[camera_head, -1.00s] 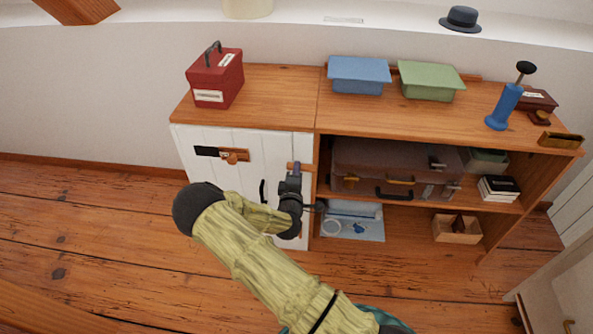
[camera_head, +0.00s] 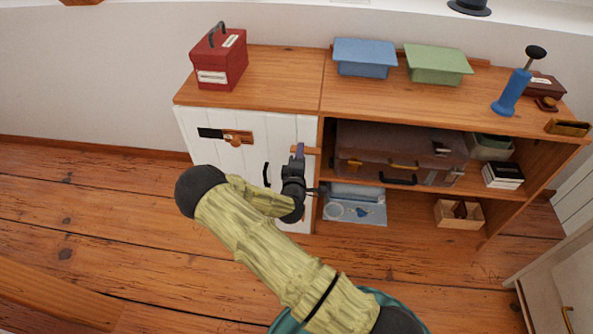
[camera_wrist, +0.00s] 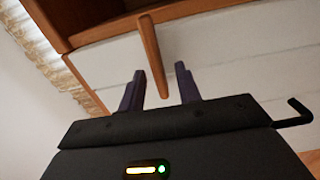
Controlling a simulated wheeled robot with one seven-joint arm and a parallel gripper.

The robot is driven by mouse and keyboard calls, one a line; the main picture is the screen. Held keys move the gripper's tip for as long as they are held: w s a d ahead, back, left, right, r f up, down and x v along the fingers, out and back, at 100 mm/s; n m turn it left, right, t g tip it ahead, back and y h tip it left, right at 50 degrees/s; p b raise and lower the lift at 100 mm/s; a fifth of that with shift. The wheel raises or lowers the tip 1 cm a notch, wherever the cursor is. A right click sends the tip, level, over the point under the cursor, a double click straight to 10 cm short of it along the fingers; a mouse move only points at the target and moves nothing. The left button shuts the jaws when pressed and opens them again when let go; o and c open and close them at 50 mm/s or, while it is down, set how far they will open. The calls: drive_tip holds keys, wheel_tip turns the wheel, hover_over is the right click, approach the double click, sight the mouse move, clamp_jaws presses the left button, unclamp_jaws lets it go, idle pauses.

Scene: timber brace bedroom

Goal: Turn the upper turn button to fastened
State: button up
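The upper turn button (camera_head: 311,150) is a small wooden bar at the right edge of the white plank door (camera_head: 222,165). It lies across the door edge and the frame, roughly level in the head view. In the wrist view the turn button (camera_wrist: 153,55) runs from the wooden frame over the white door, its free end between my fingers. My gripper (camera_wrist: 160,88) is open, with one purple finger on each side of the bar and visible gaps. In the head view my gripper (camera_head: 299,150) partly hides the button.
A black door handle (camera_head: 266,174) sits left of my gripper. A black plate with a wooden piece (camera_head: 237,137) is higher on the door. Right of it are open shelves with a brown suitcase (camera_head: 400,155). A red box (camera_head: 219,60) stands on the cabinet top.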

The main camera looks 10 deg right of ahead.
drive_tip(key=p+v, duration=0.1)
drive_tip(key=v, duration=1.6)
drive_tip(key=shift+p, duration=0.4)
